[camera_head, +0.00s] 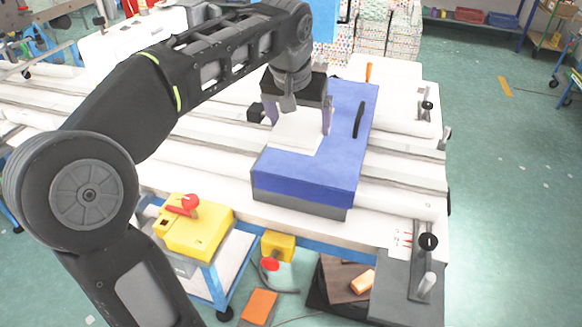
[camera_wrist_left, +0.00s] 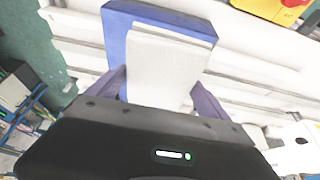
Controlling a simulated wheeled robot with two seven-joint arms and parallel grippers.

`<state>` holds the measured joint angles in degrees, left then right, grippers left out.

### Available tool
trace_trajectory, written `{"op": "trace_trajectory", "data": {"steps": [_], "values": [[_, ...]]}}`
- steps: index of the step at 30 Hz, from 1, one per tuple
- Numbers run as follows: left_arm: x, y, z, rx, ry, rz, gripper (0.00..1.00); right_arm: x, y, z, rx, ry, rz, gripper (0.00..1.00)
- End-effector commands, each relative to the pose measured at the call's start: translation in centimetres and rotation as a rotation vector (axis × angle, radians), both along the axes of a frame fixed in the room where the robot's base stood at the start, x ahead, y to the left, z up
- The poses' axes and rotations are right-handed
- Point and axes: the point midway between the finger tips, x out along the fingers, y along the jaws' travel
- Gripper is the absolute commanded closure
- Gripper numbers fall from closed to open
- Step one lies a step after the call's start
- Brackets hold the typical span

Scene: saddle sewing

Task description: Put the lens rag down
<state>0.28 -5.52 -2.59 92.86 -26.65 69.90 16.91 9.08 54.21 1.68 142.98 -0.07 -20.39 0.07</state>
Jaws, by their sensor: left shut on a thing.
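The lens rag (camera_head: 297,135) is a white, flat, roughly rectangular piece. My left gripper (camera_head: 299,121) is shut on it, with one finger at each side. In the left wrist view the rag (camera_wrist_left: 165,65) reaches out from between the purple-grey fingers, over a blue block. The blue block (camera_head: 345,145), with a grey lower edge, lies on the white table. The rag is over or against the block's left part; I cannot tell whether it touches. My right gripper is not in view.
A yellow box (camera_head: 195,228) with a red part stands at the front left.

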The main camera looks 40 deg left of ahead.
Motion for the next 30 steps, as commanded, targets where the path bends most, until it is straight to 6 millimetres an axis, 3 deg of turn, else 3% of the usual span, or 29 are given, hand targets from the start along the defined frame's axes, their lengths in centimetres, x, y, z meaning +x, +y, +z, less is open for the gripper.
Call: {"op": "trace_trajectory", "data": {"steps": [11, 21, 30], "values": [[0.0, 0.0, -0.4, 0.000, 0.002, -0.004, 0.42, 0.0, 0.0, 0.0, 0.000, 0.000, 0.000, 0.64], [0.0, -0.1, -5.7, -0.001, 0.002, -0.004, 0.42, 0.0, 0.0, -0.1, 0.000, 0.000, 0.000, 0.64], [0.1, 0.0, -6.3, 0.000, -0.001, -0.004, 0.42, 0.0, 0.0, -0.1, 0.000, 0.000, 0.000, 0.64]]}}
